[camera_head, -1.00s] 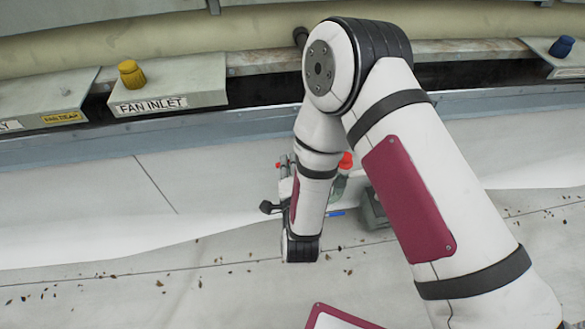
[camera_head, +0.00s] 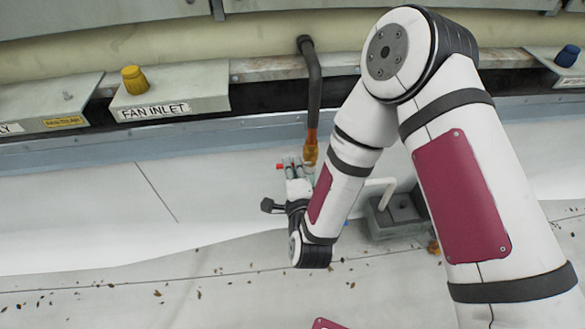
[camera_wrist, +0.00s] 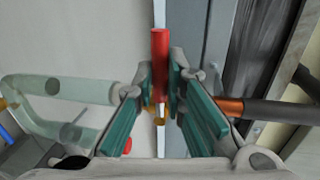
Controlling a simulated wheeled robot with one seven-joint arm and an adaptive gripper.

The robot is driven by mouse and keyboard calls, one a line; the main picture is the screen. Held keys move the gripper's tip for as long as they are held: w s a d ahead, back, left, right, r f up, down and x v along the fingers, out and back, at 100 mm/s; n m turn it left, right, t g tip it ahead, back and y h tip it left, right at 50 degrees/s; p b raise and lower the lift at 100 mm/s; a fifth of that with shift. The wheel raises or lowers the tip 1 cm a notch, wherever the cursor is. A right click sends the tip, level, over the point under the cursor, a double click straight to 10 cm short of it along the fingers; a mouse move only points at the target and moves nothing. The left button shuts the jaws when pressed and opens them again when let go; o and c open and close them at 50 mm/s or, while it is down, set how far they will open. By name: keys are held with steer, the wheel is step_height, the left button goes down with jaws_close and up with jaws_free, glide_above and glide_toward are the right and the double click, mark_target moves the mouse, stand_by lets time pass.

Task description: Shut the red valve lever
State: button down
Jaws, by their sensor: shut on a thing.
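The red valve lever (camera_wrist: 160,48) is a red sleeve standing between the fingers of my gripper (camera_wrist: 164,82) in the wrist view. The green-padded fingers are closed in on it from both sides, and its red end sticks out beyond the fingertips. In the head view my gripper (camera_head: 294,172) is small and partly behind my wrist. A small red tip (camera_head: 280,166) shows at its left. The valve body and the lever's pivot are hidden, so I cannot tell the lever's angle to its pipe.
A dark pipe (camera_head: 313,80) with an orange-brown lower section (camera_head: 310,147) rises close to my gripper. A pale bent pipe (camera_head: 378,188) and a grey box (camera_head: 397,214) stand to the right. Leaves lie on the pale roof in front.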

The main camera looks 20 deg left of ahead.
steer(key=c, duration=1.6)
jaws_free()
steer(key=shift+c, duration=0.2)
steer(key=shift+s, duration=0.1)
steer(key=v, duration=0.7)
steer(key=shift+r, duration=0.15)
